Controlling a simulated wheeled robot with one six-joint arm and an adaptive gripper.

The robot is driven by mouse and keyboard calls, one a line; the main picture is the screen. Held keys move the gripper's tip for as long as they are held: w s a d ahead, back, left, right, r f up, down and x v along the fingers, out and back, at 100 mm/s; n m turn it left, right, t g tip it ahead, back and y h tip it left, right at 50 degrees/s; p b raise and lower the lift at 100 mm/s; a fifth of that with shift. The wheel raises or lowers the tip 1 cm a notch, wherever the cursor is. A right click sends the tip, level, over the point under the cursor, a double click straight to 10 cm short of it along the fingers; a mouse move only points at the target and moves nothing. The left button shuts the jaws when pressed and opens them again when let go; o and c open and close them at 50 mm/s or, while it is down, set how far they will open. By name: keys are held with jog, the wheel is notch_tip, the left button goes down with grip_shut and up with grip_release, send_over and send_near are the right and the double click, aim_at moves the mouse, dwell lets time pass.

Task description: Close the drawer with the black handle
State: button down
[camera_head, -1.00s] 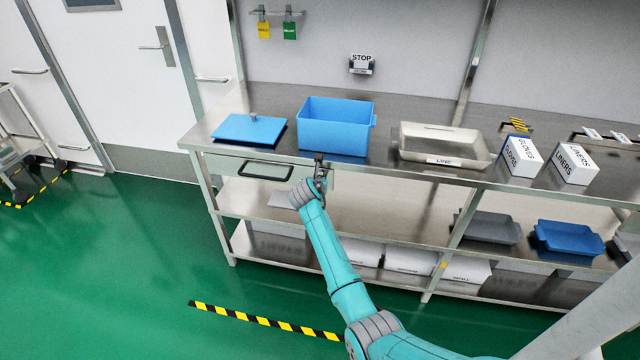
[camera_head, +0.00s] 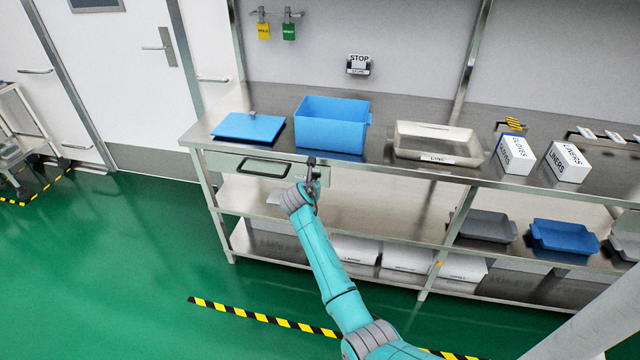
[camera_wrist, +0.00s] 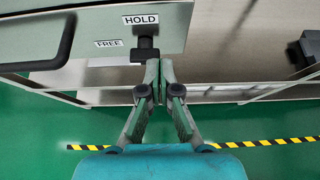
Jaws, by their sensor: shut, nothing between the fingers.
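The drawer's pale grey front (camera_head: 225,164) is under the left part of the bench top. Its black bar handle (camera_head: 264,168) is left of my gripper (camera_head: 311,166). In the wrist view the drawer front (camera_wrist: 95,22) fills the upper left, with the black handle (camera_wrist: 40,55) at the left edge. A small dark latch or knob (camera_wrist: 146,50) sits under the HOLD label (camera_wrist: 141,19), right of the FREE label. My gripper (camera_wrist: 161,66) is shut and empty, its tips close to this latch; I cannot tell whether they touch. How far out the drawer stands is unclear.
On the metal bench (camera_head: 385,125) stand a blue lid (camera_head: 245,128), a blue bin (camera_head: 330,127), a pale tray (camera_head: 437,145) and white boxes (camera_head: 516,154). Lower shelves hold more trays and boxes.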

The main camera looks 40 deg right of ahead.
jog(key=v, duration=0.9)
jog(key=s+a+f+m+t+y, duration=0.2)
jog(key=s+a+f+m+y, duration=0.15)
jog(key=s+a+f, duration=0.75)
jog(key=s+a+f+m+t+y, duration=0.1)
jog(key=s+a+f+m, duration=0.25)
jog(key=s, duration=0.35)
jog(key=s+a+f+m+t+y, duration=0.2)
jog(key=s+a, duration=0.3)
jog(key=s, duration=0.3)
jog(key=s+a+r+m+t+y, duration=0.1)
jog(key=s+a+r+m, duration=0.2)
jog(key=s, duration=0.5)
jog(key=s+a+r+m+y, duration=0.1)
jog(key=s+a+r+m, duration=0.2)
jog(key=s, duration=0.5)
jog(key=s+a+r+m+t+y, duration=0.1)
jog(key=s+a+r+m, duration=0.1)
jog(key=s+r+m, duration=0.8)
notch_tip(320, 180, up, 2)
jog(key=shift+s+a+r+t, duration=0.1)
jog(key=shift+s+a+t, duration=0.25)
jog(key=shift+s, duration=0.85)
jog(key=shift+d, duration=0.1)
